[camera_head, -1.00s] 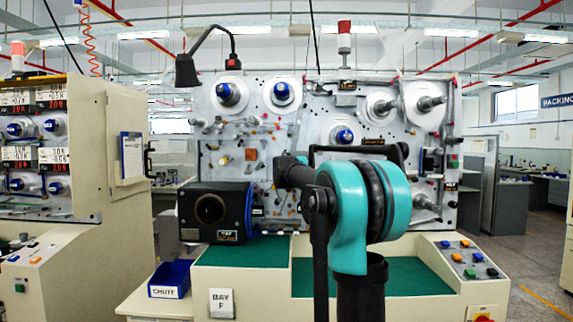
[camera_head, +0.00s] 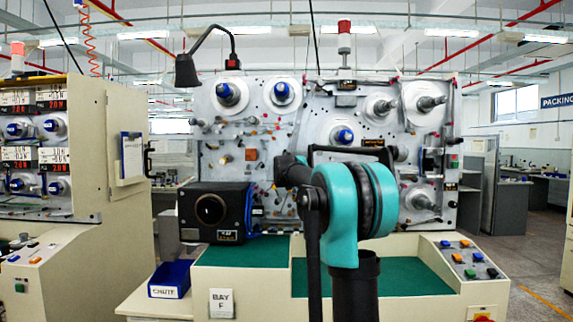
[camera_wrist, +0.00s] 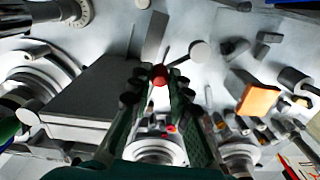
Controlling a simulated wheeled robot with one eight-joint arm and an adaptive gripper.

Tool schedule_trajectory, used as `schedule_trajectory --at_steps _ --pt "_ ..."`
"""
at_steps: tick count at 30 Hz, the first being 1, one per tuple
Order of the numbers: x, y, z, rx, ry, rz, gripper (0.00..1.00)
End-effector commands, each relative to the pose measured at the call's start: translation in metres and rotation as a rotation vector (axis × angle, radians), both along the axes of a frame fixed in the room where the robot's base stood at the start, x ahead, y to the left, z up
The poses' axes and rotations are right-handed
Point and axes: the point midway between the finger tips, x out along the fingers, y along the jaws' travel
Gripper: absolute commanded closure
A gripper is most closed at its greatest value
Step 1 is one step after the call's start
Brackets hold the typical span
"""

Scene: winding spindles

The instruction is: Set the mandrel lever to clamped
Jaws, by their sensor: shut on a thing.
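In the wrist view, a red knob (camera_wrist: 159,75), which looks like the tip of the mandrel lever, sits between my gripper's dark fingertips (camera_wrist: 158,84). My gripper is shut on it. A grey flat bar (camera_wrist: 154,38) shows just beyond the knob; I cannot tell whether it is part of the lever. Most of the lever is hidden by the knob and fingers, and its setting cannot be read. In the head view, my teal and black arm covers the gripper and the lever in front of the winding machine panel (camera_head: 285,140).
Close to the fingers in the wrist view are a dark grey box (camera_wrist: 92,92), an orange block (camera_wrist: 257,100) and round spindles (camera_wrist: 155,150). In the head view, a black boxed unit (camera_head: 212,212) and a blue chute bin (camera_head: 170,279) stand at left, a button console (camera_head: 468,262) at right.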

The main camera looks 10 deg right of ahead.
Motion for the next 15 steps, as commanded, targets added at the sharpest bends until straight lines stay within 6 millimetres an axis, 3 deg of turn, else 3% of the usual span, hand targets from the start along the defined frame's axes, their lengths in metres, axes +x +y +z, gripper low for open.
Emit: schedule_trajectory --at_steps 15 --pt "0.0013 0.005 0.0063 -0.141 0.038 0.0 1.0"
